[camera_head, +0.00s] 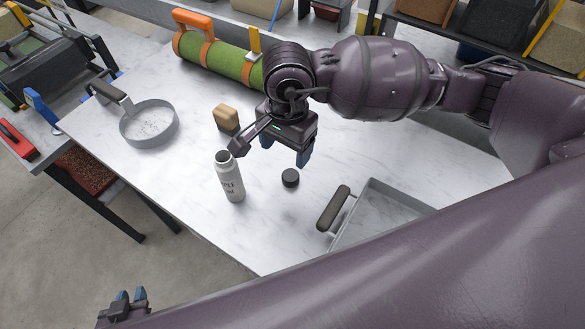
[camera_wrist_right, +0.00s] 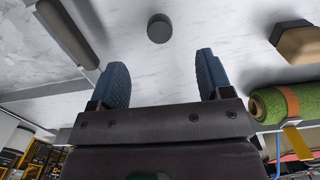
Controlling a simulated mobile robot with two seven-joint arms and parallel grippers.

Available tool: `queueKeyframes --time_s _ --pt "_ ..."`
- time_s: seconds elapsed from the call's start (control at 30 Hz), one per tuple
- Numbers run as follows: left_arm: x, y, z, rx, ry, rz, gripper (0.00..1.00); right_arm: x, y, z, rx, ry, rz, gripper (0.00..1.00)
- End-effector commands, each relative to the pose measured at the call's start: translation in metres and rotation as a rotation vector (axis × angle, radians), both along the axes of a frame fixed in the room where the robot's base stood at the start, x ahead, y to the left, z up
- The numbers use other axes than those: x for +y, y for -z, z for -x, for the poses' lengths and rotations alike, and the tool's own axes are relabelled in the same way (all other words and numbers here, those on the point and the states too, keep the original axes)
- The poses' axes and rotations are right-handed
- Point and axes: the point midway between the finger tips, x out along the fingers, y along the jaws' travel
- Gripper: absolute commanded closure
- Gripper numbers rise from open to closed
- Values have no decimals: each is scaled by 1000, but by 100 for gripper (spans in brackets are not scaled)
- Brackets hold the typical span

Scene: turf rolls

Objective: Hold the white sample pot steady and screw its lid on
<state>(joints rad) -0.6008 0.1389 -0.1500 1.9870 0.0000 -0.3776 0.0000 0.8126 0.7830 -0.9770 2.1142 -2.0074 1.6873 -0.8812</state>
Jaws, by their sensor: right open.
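My left gripper (camera_head: 128,297) is open and empty at the bottom left, off the table's front edge.
A grey pan (camera_head: 150,123) lies at the left, and a tan block (camera_head: 226,118) lies behind the pot. A green turf roll (camera_head: 226,60) with orange straps lies at the back. A grey tray (camera_head: 378,210) with a dark handle is at the right.

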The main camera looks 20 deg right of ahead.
Motion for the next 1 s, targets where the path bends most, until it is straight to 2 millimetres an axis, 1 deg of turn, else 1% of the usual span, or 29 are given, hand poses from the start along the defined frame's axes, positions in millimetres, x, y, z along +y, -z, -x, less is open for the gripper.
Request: queueKeyframes --time_s 0.13,0.43,0.53,0.63,0.83,1.0 --pt "1 0 0 -9 3 -3 72 -5 -2 -5 -23 -21 41 28" --pt "1 -1 -1 -10 3 -3 72 -5 -3 -6 -25 -23 45 28" --pt "1 -1 -1 -10 3 -3 72 -5 0 -6 -24 -22 45 28" --pt "1 0 -1 -10 3 -3 72 -5 10 -5 -23 -21 46 28" --pt "1 1 0 -8 3 -3 72 -5 39 -5 -22 -21 45 28" --pt "1 1 0 -8 3 -3 72 -5 52 -5 -24 -22 44 28"
